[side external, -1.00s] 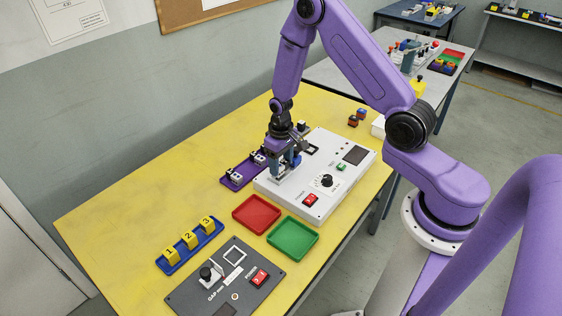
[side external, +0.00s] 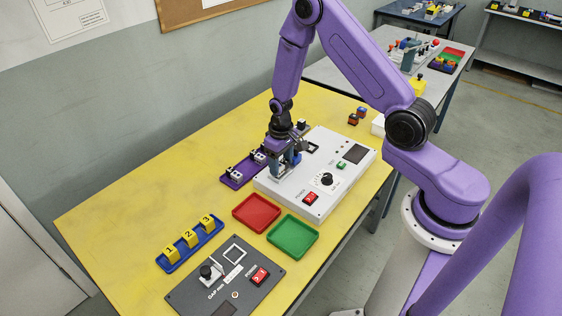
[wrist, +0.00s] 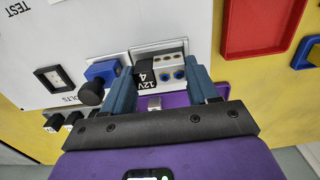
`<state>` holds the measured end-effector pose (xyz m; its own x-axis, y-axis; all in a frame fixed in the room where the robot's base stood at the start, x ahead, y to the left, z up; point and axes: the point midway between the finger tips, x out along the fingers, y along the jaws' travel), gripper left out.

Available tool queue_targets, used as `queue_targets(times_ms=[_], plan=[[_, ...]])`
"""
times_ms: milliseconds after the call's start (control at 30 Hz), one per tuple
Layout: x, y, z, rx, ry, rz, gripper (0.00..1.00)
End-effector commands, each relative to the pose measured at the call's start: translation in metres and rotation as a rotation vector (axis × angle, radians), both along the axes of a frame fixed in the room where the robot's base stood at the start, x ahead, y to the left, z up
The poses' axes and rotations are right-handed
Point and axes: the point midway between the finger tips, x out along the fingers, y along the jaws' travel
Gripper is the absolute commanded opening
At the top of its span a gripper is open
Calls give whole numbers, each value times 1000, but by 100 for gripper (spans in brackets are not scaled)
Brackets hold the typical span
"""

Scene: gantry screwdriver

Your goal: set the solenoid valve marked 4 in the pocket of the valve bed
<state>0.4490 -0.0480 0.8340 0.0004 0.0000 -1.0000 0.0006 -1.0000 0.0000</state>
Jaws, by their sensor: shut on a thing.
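My gripper (wrist: 160,78) is shut on the solenoid valve (wrist: 146,76), a grey-white block with blue ports and a black cap marked "12V 4". One blue-grey finger is on each side of it. In the side view my gripper (side external: 286,172) is low over the left edge of the white valve bed (side external: 270,186). In the wrist view the valve is at a silver-framed pocket (wrist: 143,49) of the bed. I cannot tell how deep it sits; the valve's lower part and most of the pocket are hidden.
A blue block with a black knob (wrist: 92,92) stands close beside the left finger. A purple tray (side external: 236,183) with small valves lies left of the bed. Red (side external: 257,214) and green (side external: 292,237) trays lie in front. A blue rack (side external: 190,244) holds yellow numbered blocks.

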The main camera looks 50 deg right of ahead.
Motion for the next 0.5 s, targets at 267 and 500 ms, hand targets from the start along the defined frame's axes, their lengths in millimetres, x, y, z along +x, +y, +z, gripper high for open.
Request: queue_targets(times_ms=[267,500], plan=[[0,0,-2,0,1,0,26],[0,0,-6,0,1,0,26]])
